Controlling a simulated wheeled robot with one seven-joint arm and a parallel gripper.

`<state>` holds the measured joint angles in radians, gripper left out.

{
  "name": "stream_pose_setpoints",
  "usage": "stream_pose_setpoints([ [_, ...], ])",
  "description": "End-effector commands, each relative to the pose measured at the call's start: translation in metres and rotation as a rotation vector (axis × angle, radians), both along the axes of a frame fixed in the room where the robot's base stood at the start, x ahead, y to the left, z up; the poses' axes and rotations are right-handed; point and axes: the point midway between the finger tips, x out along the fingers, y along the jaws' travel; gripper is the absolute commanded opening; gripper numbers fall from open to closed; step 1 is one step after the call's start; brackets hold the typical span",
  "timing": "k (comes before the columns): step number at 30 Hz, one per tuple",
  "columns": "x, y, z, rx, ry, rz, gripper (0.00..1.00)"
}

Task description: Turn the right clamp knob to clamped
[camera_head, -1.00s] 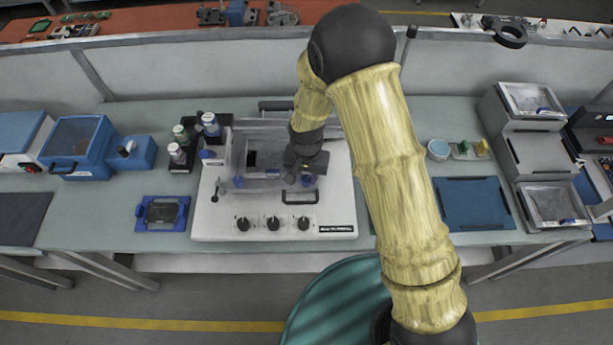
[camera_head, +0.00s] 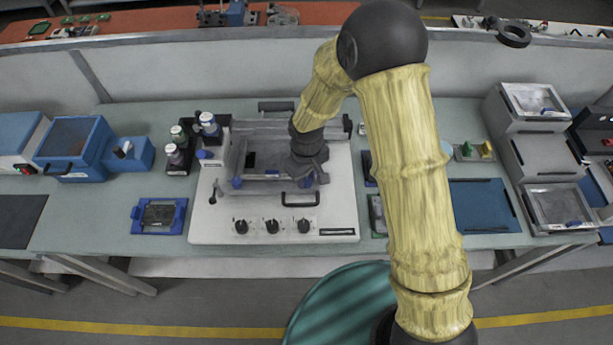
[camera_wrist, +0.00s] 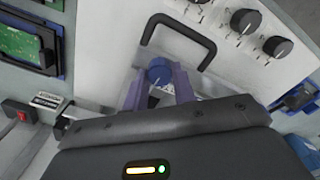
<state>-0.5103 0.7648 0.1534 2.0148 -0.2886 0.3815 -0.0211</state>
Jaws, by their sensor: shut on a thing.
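The right clamp knob (camera_wrist: 158,72) is a blue round knob on the front of the clear-framed fixture. In the wrist view my gripper (camera_wrist: 158,88) has its two purple-blue fingers on either side of it, shut on it. In the head view my gripper (camera_head: 308,178) is at the fixture's front right corner and hides most of this knob. The left clamp knob (camera_head: 237,183), also blue, is at the front left corner. The fixture stands on a white panel (camera_head: 340,215). I cannot tell the angle marking of the right knob.
A black handle (camera_head: 299,200) stands just in front of the gripped knob. Three black dials (camera_head: 272,226) line the panel's front. A black rack with bottles (camera_head: 183,150) is at the left, a blue-framed part (camera_head: 158,215) at the front left. A blue mat (camera_head: 482,205) lies at the right.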

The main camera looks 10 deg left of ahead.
Motion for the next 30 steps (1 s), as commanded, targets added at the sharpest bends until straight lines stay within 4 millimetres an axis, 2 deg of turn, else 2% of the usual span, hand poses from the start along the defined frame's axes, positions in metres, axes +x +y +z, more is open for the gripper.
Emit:
stream_pose_setpoints([
  [9,-0.0014,-0.0002,-0.0009,-0.001,0.003,0.115,0.04],
  [22,-0.0015,-0.0003,-0.0009,-0.002,0.004,0.128,0.04],
  [23,-0.0014,-0.0004,-0.0009,-0.002,0.004,0.127,0.28],
  [26,-0.0012,-0.0004,-0.0007,-0.001,0.003,0.127,0.48],
  [30,-0.0007,-0.0002,-0.0005,-0.001,0.002,0.126,0.48],
])
